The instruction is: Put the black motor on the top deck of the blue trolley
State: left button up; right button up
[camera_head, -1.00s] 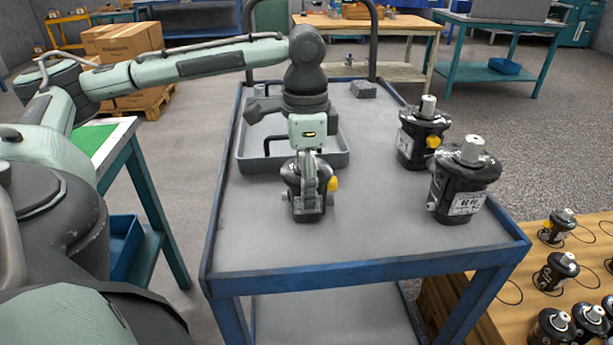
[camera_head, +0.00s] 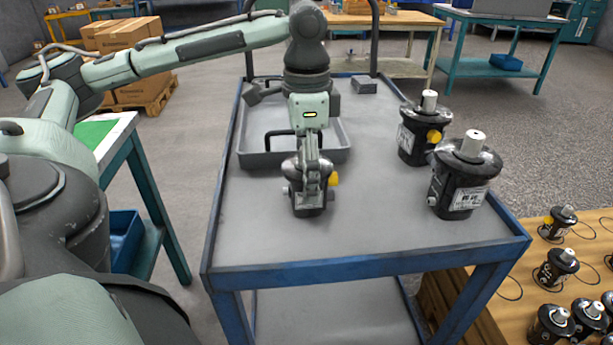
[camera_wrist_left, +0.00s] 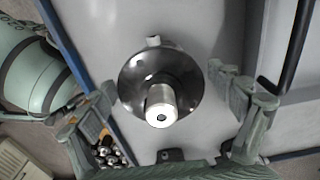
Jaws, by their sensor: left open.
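A black motor (camera_head: 309,203) stands upright on the top deck of the blue trolley (camera_head: 358,262), near the middle. The wrist view shows its round dark top and bright shaft (camera_wrist_left: 161,105) from above. My left gripper (camera_head: 309,174) is open above and around the motor's upper part, hiding much of it in the head view. In the wrist view the fingers of my left gripper (camera_wrist_left: 165,88) are spread on either side of the motor, with gaps visible. My right gripper is not in view.
Two more black motors (camera_head: 465,180) (camera_head: 421,130) stand at the deck's right side. A grey tray (camera_head: 252,158) and a small grey block (camera_head: 364,85) lie farther back. Several motors sit on a wooden surface (camera_head: 520,270) at lower right. The deck's front is clear.

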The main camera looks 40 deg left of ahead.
pick_arm(q)
notch_tip(320, 180, up, 10)
jog(key=shift+f, duration=0.1)
dwell(0.5)
notch_tip(320, 180, down, 12)
jog(key=shift+r, duration=1.65)
